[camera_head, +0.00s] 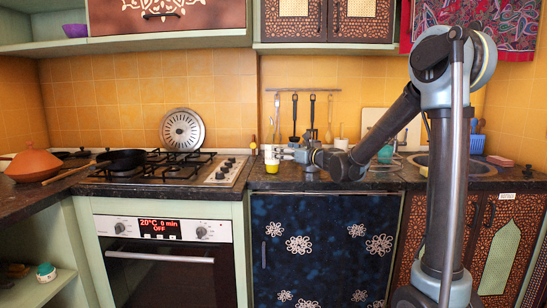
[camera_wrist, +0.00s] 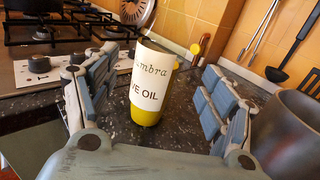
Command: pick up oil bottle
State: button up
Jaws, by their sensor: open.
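The oil bottle (camera_wrist: 150,85) has a white label reading "OIL" and a yellow-green lower part. It stands on the dark speckled counter, slightly tilted in the wrist view. In the head view the oil bottle (camera_head: 271,159) is small, right of the stove. My gripper (camera_head: 284,154) reaches in from the right, close beside it. In the wrist view my gripper (camera_wrist: 152,112) is open, with its padded fingers to the left and right of the bottle. Gaps show between the fingers and the bottle.
A gas stove (camera_head: 166,168) with a black pan (camera_head: 121,159) is left of the bottle. A grey metal pot-like object (camera_wrist: 287,138) is close to the right finger in the wrist view. Utensils (camera_head: 295,118) hang on the yellow tiled wall behind.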

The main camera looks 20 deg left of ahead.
aim_at(274, 125)
jog(key=x, duration=0.7)
jog(key=shift+a+f, duration=0.1)
jog(key=shift+c, duration=0.2)
jog(key=c, duration=1.6)
jog(key=shift+c, duration=0.2)
jog(key=shift+w, duration=0.1)
notch_tip(274, 125, up, 10)
jog(key=shift+r, duration=0.1)
